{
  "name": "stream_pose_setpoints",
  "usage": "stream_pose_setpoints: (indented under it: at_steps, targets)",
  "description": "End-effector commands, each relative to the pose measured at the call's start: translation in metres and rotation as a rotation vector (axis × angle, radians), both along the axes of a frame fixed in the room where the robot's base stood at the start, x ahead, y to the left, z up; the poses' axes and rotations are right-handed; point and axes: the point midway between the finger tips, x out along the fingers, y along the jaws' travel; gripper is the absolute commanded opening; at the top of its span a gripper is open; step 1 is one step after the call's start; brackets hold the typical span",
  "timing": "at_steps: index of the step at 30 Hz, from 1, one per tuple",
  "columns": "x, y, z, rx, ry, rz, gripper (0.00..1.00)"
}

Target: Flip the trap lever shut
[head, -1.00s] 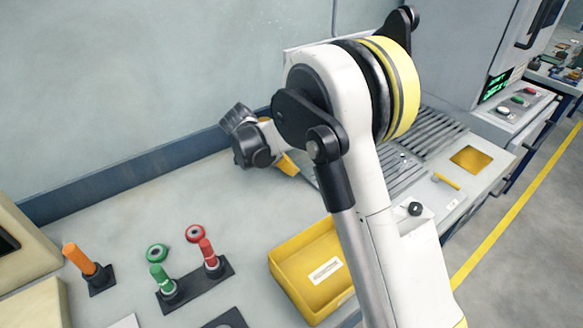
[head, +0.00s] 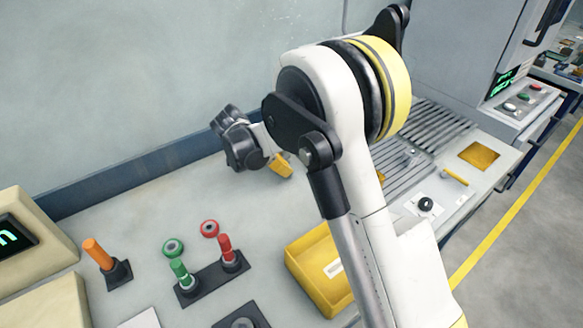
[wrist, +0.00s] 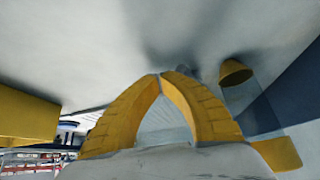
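A short yellow lever (head: 455,176) lies on the pale panel at the right, beside a square yellow recess (head: 479,155); I cannot tell for sure that it is the trap lever. My gripper (head: 281,166) is over the back of the bench near the wall, left of that panel, partly hidden by my arm. In the wrist view its two yellow fingers (wrist: 160,76) meet at the tips, with nothing visible held. A clear tube-like thing with a yellow end (wrist: 236,72) shows right of the fingers there; what it is is unclear.
Orange (head: 98,252), green (head: 181,273) and red (head: 228,250) upright handles stand at the front left. A slatted rack (head: 432,125) lies at the right. The bench between handles and wall is clear.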

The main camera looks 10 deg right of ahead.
Motion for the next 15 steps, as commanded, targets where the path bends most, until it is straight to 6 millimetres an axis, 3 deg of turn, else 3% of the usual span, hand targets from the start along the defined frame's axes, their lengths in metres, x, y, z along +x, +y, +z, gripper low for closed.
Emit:
stream_pose_setpoints:
  at_steps: [11,15]
  targets:
    - [0.01,0.02,0.001,0.0,0.0,0.0,0.0]
    - [0.015,0.024,0.0,0.0,0.001,-0.101,0.0]
